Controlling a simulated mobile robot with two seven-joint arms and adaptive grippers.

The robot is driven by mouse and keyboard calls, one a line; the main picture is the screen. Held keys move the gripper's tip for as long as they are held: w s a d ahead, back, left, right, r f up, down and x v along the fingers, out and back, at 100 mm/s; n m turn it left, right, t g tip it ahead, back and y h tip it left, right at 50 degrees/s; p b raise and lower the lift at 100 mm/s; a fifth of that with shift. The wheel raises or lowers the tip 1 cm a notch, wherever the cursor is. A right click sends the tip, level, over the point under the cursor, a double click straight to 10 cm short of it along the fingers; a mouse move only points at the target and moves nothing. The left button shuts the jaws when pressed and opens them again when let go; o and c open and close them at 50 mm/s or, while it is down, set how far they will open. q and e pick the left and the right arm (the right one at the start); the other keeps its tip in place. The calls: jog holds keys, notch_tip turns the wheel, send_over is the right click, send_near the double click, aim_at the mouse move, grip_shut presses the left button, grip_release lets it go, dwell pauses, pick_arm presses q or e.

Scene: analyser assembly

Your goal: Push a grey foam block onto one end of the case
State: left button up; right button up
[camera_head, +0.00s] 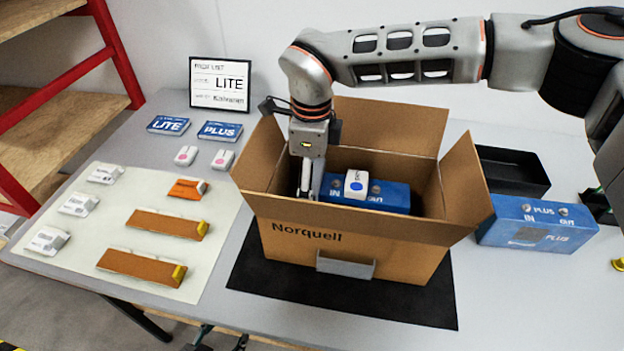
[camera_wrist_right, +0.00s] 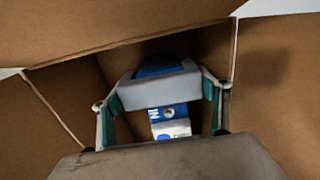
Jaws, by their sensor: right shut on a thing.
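My right gripper (camera_head: 308,180) reaches down into the open cardboard box (camera_head: 350,245), at the left end of the blue case (camera_head: 397,190). In the right wrist view my right gripper (camera_wrist_right: 160,112) has its teal-padded fingers shut on a light grey foam block (camera_wrist_right: 158,88). Blue case surface (camera_wrist_right: 168,110) shows right beside the block; whether it is fully seated cannot be told. In the head view the block is mostly hidden by the gripper and box wall. My left gripper (camera_head: 220,338) barely shows at the bottom edge, fingertips apart and empty.
A white device with a blue dot (camera_head: 356,184) lies on the case. A grey piece (camera_head: 345,263) is at the box front. A second blue case (camera_head: 540,224) and a black tray (camera_head: 510,171) stand right. A pale mat (camera_head: 120,222) with several parts lies left. Box flaps flare outward.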

jog(key=o, duration=1)
jog(key=shift+w+f, duration=0.1)
jog(key=shift+r+p, duration=2.2)
jog(key=shift+r, duration=1.4)
pick_arm(q)
jog(key=r, duration=0.2)
jog(key=w+r, duration=0.1)
jog(key=r, duration=0.2)
jog(key=shift+w+r, duration=0.25)
jog(key=shift+r, duration=0.1)
jog(key=shift+f, duration=0.1)
grip_shut()
